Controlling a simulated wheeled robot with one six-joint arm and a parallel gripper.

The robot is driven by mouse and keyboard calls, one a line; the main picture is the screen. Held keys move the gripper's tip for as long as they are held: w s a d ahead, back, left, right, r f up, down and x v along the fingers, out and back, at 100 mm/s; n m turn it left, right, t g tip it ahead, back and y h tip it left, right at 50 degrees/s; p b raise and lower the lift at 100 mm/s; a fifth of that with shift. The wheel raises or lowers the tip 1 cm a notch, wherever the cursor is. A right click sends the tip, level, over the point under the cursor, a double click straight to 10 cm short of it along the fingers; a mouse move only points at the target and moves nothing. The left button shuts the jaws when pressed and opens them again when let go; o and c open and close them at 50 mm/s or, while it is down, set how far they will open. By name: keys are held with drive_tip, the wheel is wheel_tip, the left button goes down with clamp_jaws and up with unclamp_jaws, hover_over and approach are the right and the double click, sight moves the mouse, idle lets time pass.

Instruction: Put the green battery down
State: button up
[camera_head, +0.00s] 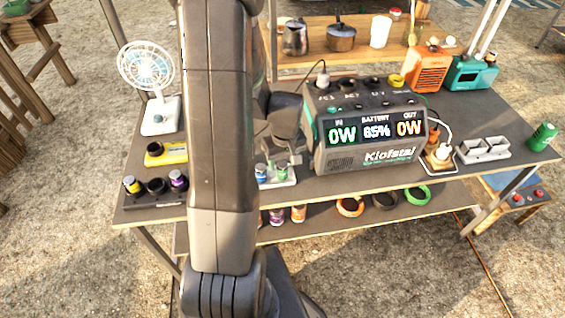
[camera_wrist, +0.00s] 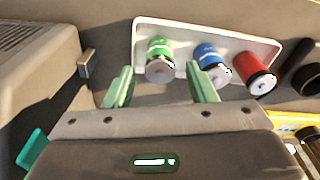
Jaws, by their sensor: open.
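The green battery (camera_wrist: 160,48) stands on a white tray (camera_wrist: 225,38), its silver end towards the wrist camera. It also shows in the head view (camera_head: 282,171) on the tray (camera_head: 285,183). My gripper (camera_wrist: 158,68) is open, with one green finger on each side of the battery in the picture; whether either touches it I cannot tell. A blue battery (camera_wrist: 209,58) and a red battery (camera_wrist: 255,74) stand beside it on the tray. The blue one shows in the head view (camera_head: 261,171); the red one is hidden there by my arm.
A large power station (camera_head: 365,130) stands just right of the tray. Left of my arm are a yellow box (camera_head: 166,154), a dark holder (camera_head: 150,198) with coloured cells, and a white fan (camera_head: 155,115). A lower shelf holds rings and cans.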

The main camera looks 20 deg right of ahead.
sight(284, 167)
wheel_tip(284, 167, up, 10)
drive_tip(key=s, duration=0.1)
drive_tip(key=shift+s+r, duration=0.15)
drive_tip(key=shift+r, duration=0.05)
